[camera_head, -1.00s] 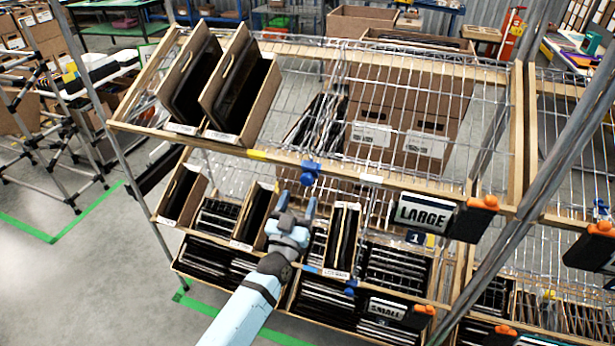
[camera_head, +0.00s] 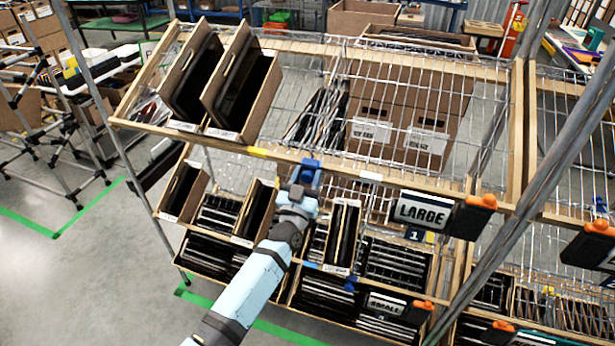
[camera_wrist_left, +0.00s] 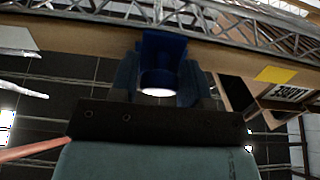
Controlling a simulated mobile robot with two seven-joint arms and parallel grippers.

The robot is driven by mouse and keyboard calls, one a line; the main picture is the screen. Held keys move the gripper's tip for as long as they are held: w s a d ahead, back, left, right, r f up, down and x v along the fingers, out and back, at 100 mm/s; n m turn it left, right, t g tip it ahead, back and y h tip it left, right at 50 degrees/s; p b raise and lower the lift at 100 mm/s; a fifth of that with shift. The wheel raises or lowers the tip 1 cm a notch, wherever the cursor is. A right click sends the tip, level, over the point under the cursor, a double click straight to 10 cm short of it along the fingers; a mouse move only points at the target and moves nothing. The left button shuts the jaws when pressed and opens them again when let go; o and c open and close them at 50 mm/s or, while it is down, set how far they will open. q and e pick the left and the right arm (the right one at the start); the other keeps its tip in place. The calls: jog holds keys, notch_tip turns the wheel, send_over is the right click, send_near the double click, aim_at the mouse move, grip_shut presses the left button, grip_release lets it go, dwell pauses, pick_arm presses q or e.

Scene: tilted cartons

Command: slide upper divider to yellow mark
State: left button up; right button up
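The upper divider shows as a dark blue clip (camera_head: 309,166) on the wooden front rail of the upper shelf. The yellow mark (camera_head: 257,152) is on the same rail, to the left of the clip in the head view. In the wrist view the yellow mark (camera_wrist_left: 276,74) is to the right of the blue clip (camera_wrist_left: 163,62). My left gripper (camera_head: 304,187) is at the clip, with one finger on each side. In the wrist view the fingers (camera_wrist_left: 160,82) flank it closely; I cannot tell whether they press on it. My right gripper is not in view.
Two tilted cartons (camera_head: 240,85) stand left on the upper shelf, and labelled brown boxes (camera_head: 400,110) stand right. A white mark (camera_head: 371,176) is on the rail right of the clip. Lower cartons (camera_head: 345,235) stand close beneath my gripper. The LARGE sign (camera_head: 422,212) hangs right.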

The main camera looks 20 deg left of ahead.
aim_at(256, 154)
pick_arm(q)
jog(key=a, duration=0.9)
jog(key=a+b, duration=0.1)
jog(key=a, duration=0.4)
jog(key=shift+w+a, duration=0.25)
grip_shut()
jog(key=shift+a, duration=0.45)
jog(key=shift+r, duration=0.1)
jog(key=o, duration=1.1)
grip_release()
jog(key=shift+a, duration=0.1)
jog(key=shift+c, duration=0.2)
jog(key=shift+a, duration=0.1)
jog(key=shift+s+f, duration=0.15)
jog(key=shift+f, duration=0.05)
jog(key=b+v, duration=0.2)
jog(key=v, duration=1.1)
jog(key=shift+s, duration=0.25)
